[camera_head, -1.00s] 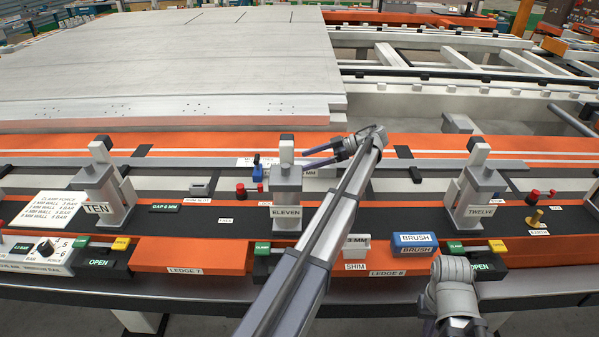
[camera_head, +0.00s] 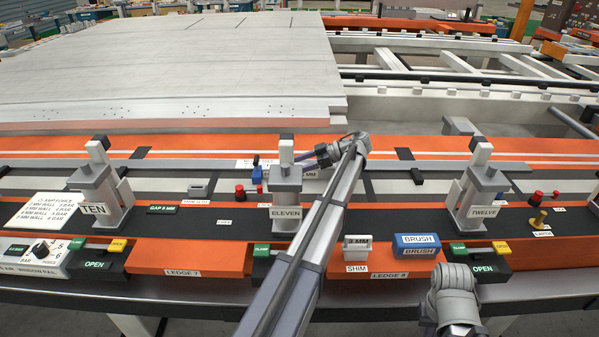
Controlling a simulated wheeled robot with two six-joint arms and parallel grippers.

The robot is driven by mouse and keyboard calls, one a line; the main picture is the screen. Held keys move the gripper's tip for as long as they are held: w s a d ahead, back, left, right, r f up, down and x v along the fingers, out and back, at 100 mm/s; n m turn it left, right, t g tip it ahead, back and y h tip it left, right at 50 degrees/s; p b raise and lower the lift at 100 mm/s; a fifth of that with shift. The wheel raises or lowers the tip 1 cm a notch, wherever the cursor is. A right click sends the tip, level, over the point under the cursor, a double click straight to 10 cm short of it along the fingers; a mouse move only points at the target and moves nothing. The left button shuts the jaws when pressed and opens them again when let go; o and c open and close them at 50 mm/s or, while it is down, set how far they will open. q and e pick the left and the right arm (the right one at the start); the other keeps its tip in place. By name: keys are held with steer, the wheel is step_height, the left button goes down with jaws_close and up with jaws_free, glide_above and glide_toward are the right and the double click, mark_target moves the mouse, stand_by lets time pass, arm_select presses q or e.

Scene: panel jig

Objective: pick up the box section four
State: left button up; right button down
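I cannot make out a label reading box section four. Long pale bars lie along the jig behind the clamp posts, but I cannot tell which one is the box section. My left gripper (camera_head: 302,161) hangs over these bars, just behind the clamp post ELEVEN (camera_head: 286,190). It points left, its fingers look apart, and the post partly covers the tips. I see nothing held between them. My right arm shows only at the lower right, and its fingers are out of view.
Clamp posts TEN (camera_head: 98,190) and TWELVE (camera_head: 478,190) stand either side. A blue brush (camera_head: 416,240) and a 3 MM shim block (camera_head: 356,243) sit on the front ledge. A large pale panel (camera_head: 160,70) fills the back left. A blue-based part (camera_head: 257,175) stands left of ELEVEN.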

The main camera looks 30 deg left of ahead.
arm_select(q)
jaws_close()
stand_by(0.3)
stand_by(0.4)
step_height(320, 180, up, 10)
steer(key=p, duration=1)
